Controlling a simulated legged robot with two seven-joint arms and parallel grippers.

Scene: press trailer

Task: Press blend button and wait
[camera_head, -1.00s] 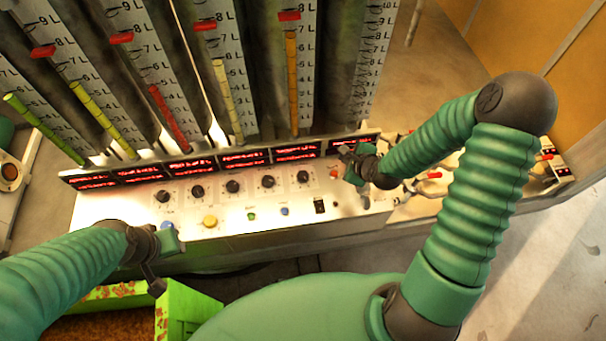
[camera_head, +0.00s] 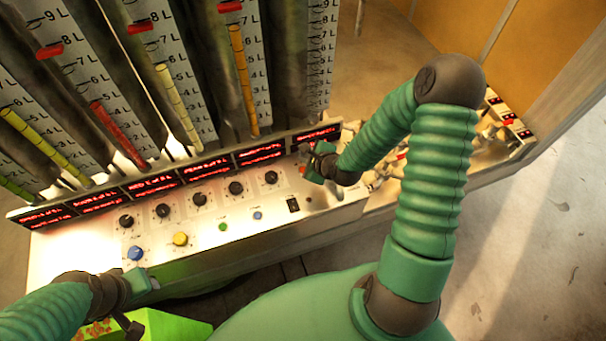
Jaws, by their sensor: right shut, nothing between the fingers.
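The white control panel (camera_head: 100,245) runs across the middle. It bears a row of black knobs (camera_head: 199,199), a large blue button (camera_head: 135,253), a yellow button (camera_head: 180,239), a small green button (camera_head: 222,227), a small blue button (camera_head: 257,215) and a black switch (camera_head: 292,204). Labels are too small to read, so I cannot tell which is the blend button. My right gripper (camera_head: 316,163) is shut and empty over the panel's right end, beside a small orange-red button (camera_head: 303,170). Contact is unclear. My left gripper (camera_head: 140,297) is at the panel's front left; its jaws are unclear.
Red-lit displays (camera_head: 208,168) line the panel's back edge. Tall litre-marked tubes (camera_head: 185,85) with coloured columns stand behind it. Pipes and valves (camera_head: 400,160) lie to the right. A bright green container (camera_head: 170,326) is below the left gripper. Floor at the right (camera_head: 540,240) is clear.

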